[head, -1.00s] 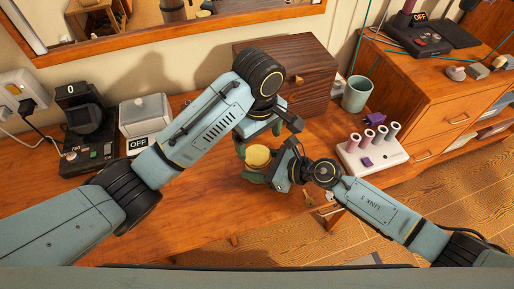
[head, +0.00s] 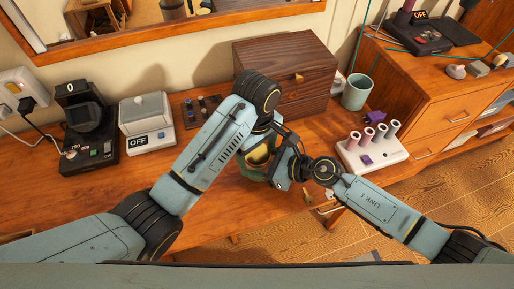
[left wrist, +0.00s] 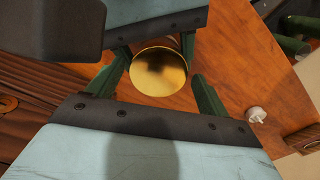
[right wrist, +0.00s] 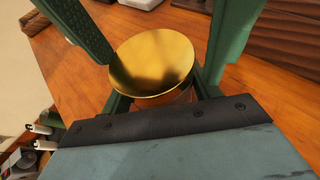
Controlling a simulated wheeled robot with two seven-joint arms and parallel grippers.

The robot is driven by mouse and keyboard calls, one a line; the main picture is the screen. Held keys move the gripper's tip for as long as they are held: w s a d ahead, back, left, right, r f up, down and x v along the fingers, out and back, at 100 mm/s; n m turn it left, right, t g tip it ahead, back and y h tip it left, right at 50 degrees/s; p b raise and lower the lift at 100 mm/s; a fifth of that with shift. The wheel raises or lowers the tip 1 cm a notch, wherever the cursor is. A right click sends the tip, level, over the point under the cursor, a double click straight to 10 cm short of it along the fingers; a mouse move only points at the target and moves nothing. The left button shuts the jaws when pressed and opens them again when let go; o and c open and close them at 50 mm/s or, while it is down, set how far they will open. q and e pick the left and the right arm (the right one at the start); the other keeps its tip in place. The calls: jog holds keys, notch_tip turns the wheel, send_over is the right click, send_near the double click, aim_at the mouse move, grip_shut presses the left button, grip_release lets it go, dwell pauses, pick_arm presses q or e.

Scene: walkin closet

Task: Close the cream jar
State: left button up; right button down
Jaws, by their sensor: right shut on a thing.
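The cream jar (head: 258,156) stands near the front of the wooden table, partly hidden by my arms in the head view. Its round gold lid (right wrist: 152,62) lies over the amber body (right wrist: 178,97) in the right wrist view. I cannot tell whether the lid is fully seated. My right gripper (right wrist: 160,95) is shut on the jar's body from the side, below the lid. My left gripper (left wrist: 157,82) is open, its green fingers on either side of the lid with small gaps. The lid also shows in the left wrist view (left wrist: 158,72).
A dark wooden drawer box (head: 288,70) stands behind the jar. A green cup (head: 356,92) and a white rack of rollers (head: 370,148) are to the right. The table's left front is clear.

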pick_arm(q)
jog(key=c, duration=0.9)
jog(key=m, duration=0.3)
pick_arm(e)
jog(key=shift+w, duration=0.1)
pick_arm(q)
jog(key=o, duration=1.1)
notch_tip(320, 180, up, 4)
jog(key=shift+w+f, duration=0.1)
jog(key=shift+w, duration=0.05)
jog(key=shift+r, duration=0.4)
